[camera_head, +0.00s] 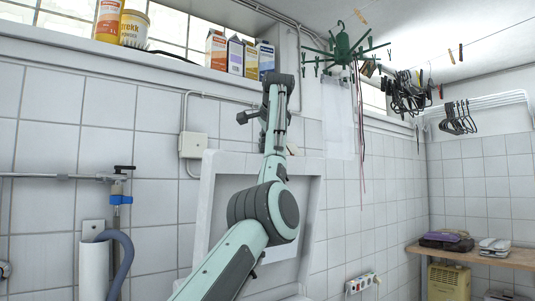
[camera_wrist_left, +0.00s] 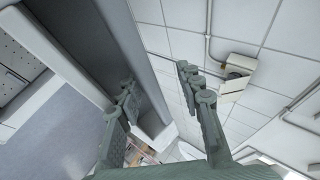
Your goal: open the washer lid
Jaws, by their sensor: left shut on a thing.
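The washer lid (camera_head: 205,205) is a pale panel with a raised rim and a recessed middle. It stands raised, nearly upright, against the tiled wall in the head view. My left arm crosses in front of it and hides part of it. In the left wrist view the lid's grey edge (camera_wrist_left: 151,50) runs between the two fingers of my left gripper (camera_wrist_left: 158,88). The fingers are apart, one on either side of that edge, and the gripper is shut on it. In the head view the fingertips cannot be made out clearly. My right gripper is not in view.
A window ledge with cartons (camera_head: 236,55) and a yellow tub (camera_head: 134,28) is above the lid. A wall box (camera_head: 193,145) with conduit is behind, and a pipe with a blue valve (camera_head: 120,192) is at left. A green hanger (camera_head: 343,46) hangs at upper right.

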